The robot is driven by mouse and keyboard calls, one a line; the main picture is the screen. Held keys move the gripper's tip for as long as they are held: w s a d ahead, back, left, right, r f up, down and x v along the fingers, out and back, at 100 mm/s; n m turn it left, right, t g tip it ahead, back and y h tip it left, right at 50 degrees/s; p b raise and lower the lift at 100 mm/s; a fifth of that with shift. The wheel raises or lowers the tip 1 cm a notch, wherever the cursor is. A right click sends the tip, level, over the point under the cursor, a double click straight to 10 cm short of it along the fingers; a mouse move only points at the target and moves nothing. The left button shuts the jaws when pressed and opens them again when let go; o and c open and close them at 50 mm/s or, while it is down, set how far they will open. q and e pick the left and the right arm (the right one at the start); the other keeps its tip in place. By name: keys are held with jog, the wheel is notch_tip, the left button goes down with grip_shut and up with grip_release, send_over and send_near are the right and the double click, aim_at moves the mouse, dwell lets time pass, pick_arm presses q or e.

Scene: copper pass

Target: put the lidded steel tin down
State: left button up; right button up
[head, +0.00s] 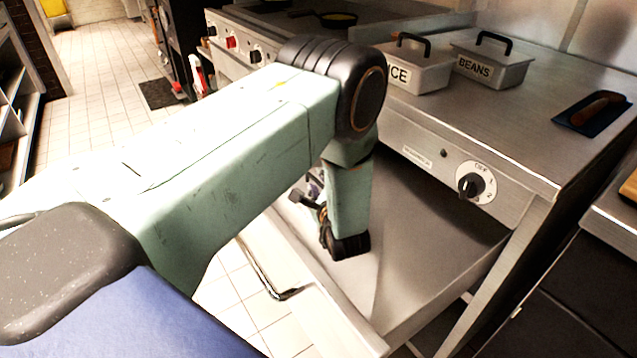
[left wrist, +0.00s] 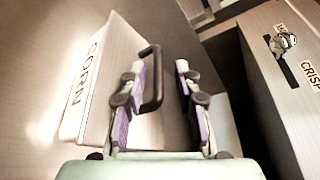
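A lidded steel tin marked CORN (left wrist: 112,75) with a dark loop handle (left wrist: 155,82) shows in the left wrist view. My left gripper (left wrist: 160,72) is open there, with its two purple-and-dark fingers apart and the handle between them, nearer the left finger. No clear grip on the handle shows. In the head view my left gripper (head: 312,198) is low over the open steel drawer, mostly hidden behind my wrist. The CORN tin does not show in the head view. My right gripper is not in view.
The open drawer (head: 425,235) sits below a steel counter (head: 500,128) with a knob (head: 470,185). A lidded tin ending in "CE" (head: 418,76) and a BEANS tin (head: 492,67) stand on the counter. Tiled floor (head: 95,100) is clear at left.

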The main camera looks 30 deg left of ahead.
pick_arm(q)
jog(key=p+v, duration=0.3)
jog(key=v, duration=0.8)
jog(key=shift+s+d, duration=0.2)
jog(key=shift+s, duration=0.05)
